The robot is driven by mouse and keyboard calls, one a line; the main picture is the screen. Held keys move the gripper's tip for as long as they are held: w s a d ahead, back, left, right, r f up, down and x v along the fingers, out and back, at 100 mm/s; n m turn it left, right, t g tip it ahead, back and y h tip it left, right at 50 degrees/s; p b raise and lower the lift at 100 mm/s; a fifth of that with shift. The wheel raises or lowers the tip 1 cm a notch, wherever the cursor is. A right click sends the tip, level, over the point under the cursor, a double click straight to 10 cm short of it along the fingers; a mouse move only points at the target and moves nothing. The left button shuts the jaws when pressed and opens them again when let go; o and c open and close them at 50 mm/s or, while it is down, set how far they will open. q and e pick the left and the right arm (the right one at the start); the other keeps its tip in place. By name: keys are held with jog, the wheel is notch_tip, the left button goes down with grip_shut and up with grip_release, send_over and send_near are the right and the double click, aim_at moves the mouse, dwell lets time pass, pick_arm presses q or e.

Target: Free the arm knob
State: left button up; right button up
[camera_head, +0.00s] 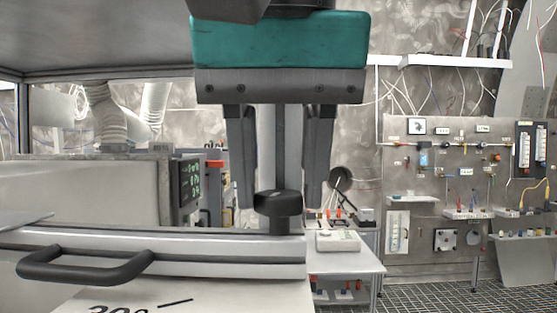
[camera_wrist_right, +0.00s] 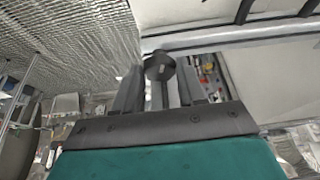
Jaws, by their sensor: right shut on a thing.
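The arm knob (camera_head: 278,204) is a short black cylinder at the end of a grey metal bar in the head view. My right gripper (camera_head: 280,207) has a teal body and two dark grey fingers that reach down on either side of the knob. It is shut on the knob. In the right wrist view the knob (camera_wrist_right: 160,67) sits between the fingertips, with a grey post running behind it. The exact contact of the fingers is hard to see. My left gripper is not in view.
A long pale rail with a black handle (camera_head: 85,266) crosses the lower left. A white cabinet with a dark control panel (camera_head: 190,184) stands behind it. A small bench (camera_head: 345,258) and a steel instrument panel (camera_head: 465,215) stand to the right. The grated floor (camera_head: 445,297) there is clear.

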jog(key=n+p, duration=0.1)
jog(key=n+y+p, duration=0.1)
jog(key=shift+d+r+n, duration=0.15)
jog(key=shift+r+n, duration=0.05)
jog(key=shift+n, duration=0.2)
jog(key=shift+w+f+n+g+y+p, duration=0.1)
jog(key=shift+n+g+y+p, duration=0.35)
jog(key=shift+n+p, duration=0.75)
jog(key=shift+d, duration=0.1)
jog(key=o, duration=1.1)
jog(key=shift+f, duration=0.1)
jog(key=shift+c, duration=0.2)
